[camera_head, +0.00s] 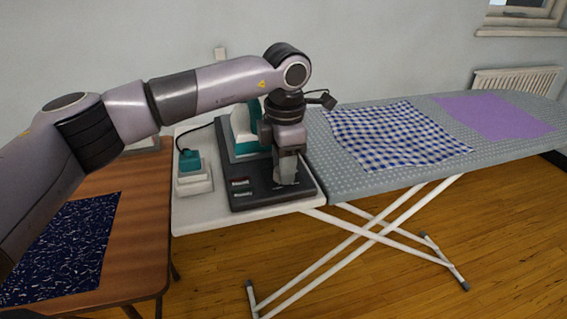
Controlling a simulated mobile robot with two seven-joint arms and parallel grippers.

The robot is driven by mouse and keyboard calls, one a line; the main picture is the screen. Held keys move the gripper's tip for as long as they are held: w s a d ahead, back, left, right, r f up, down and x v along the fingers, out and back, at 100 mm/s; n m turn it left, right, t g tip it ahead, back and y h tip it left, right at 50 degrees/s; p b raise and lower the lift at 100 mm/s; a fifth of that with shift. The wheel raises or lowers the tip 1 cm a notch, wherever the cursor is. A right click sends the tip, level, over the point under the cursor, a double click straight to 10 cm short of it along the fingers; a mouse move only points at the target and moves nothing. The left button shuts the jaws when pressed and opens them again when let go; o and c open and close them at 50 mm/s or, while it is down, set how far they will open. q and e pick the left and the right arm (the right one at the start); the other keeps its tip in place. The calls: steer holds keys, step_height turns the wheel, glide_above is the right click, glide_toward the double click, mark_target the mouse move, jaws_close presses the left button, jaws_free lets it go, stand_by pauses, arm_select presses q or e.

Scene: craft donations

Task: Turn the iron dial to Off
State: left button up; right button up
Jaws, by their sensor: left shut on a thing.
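The iron (241,128), white and teal, stands on a dark station base (262,198) at the left end of the ironing board. My left gripper (287,178) points down onto the front right part of this base. It is shut on the dial, which its fingers almost wholly hide, so I cannot tell the dial's setting. My right gripper is not in view.
A teal-and-white plug on a white block (193,180) sits left of the base, with a dark cord. The ironing board (320,165) carries a blue checked cloth (395,136) and a purple cloth (496,115). A wooden table (145,210) with dark blue speckled fabric (65,250) stands left.

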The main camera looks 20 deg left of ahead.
arm_select(q)
steer(key=shift+n, duration=1)
steer(key=shift+r, duration=0.1)
steer(key=o, duration=1)
steer(key=shift+o, duration=0.2)
steer(key=r, duration=0.7)
steer(key=shift+s+d, duration=0.1)
steer(key=shift+d, duration=0.1)
